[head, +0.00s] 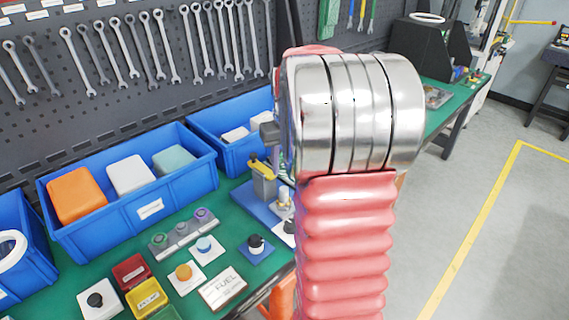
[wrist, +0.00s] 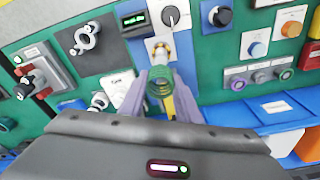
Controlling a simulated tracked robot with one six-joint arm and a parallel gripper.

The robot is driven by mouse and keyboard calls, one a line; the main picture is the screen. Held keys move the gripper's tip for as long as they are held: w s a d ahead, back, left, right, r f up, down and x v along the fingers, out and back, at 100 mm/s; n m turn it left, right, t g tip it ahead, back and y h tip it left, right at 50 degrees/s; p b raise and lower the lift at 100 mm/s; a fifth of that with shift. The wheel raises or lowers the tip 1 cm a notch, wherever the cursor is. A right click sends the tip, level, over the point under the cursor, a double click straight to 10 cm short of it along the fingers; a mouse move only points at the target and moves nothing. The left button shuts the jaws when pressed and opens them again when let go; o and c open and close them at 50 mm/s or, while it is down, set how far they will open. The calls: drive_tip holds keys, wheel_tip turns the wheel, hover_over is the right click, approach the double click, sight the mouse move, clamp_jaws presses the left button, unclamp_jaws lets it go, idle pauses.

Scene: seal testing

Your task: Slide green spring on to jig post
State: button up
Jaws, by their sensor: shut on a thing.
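In the wrist view my gripper (wrist: 160,88) has its two purple-grey fingers closed around the green spring (wrist: 160,84). The coils show between the fingertips, and I look almost along the spring's axis. A short pale and brass-coloured post (wrist: 157,47), which looks like the jig post, stands on a blue plate just above the spring in the picture. I cannot tell whether the spring touches it or how high it is held. In the head view my arm hides my gripper and the spring; a blue-based jig (head: 260,200) with a yellow part shows partly beside the arm.
A yellow part (wrist: 171,106) shows just below the spring. A small display box (wrist: 134,20) and a black knob (wrist: 171,14) are close by. Blue bins (head: 130,195) stand at the back of the green bench, with button boxes and a FUEL-labelled block (head: 223,288) in front.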

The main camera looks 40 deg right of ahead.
drive_tip(key=shift+f, duration=0.1)
hover_over(283, 188)
drive_tip(key=shift+s+f, duration=0.1)
drive_tip(key=shift+f, duration=2.05)
drive_tip(key=shift+s+f, duration=0.1)
drive_tip(key=shift+f, duration=0.65)
idle(1.0)
drive_tip(key=o, duration=1.2)
drive_tip(key=shift+c, duration=0.2)
drive_tip(key=shift+r, duration=0.1)
wheel_tip(283, 188, up, 7)
idle(0.8)
idle(0.6)
